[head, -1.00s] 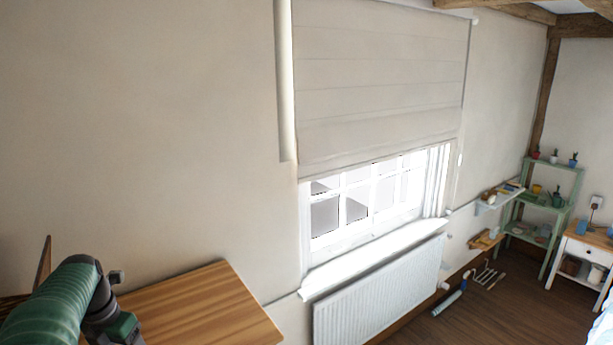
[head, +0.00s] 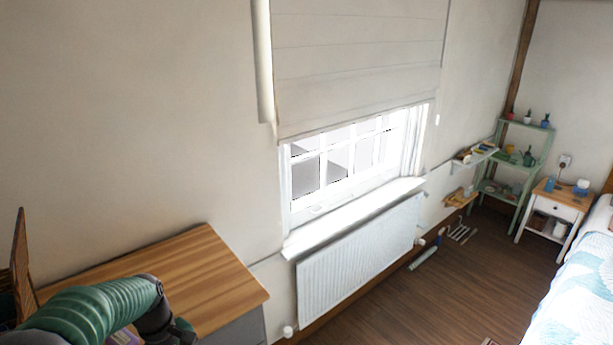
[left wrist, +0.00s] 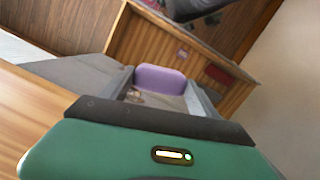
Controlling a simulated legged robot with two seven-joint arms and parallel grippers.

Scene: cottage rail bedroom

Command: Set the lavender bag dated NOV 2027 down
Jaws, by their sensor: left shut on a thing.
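My left gripper (left wrist: 160,98) is shut on a lavender-coloured bag (left wrist: 160,80), which shows between its two grey fingers in the left wrist view. No date can be read on the bag. In the head view my left arm reaches in at the lower left over the near edge of a wooden top (head: 200,265). My right gripper is in neither view.
The wooden top is bare towards the wall. A wooden panel (head: 20,265) stands at its left end. A radiator (head: 360,250) hangs under the window. A green shelf stand (head: 518,180), a bedside table (head: 550,208) and a bed (head: 580,290) lie far right. The floor between is mostly open.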

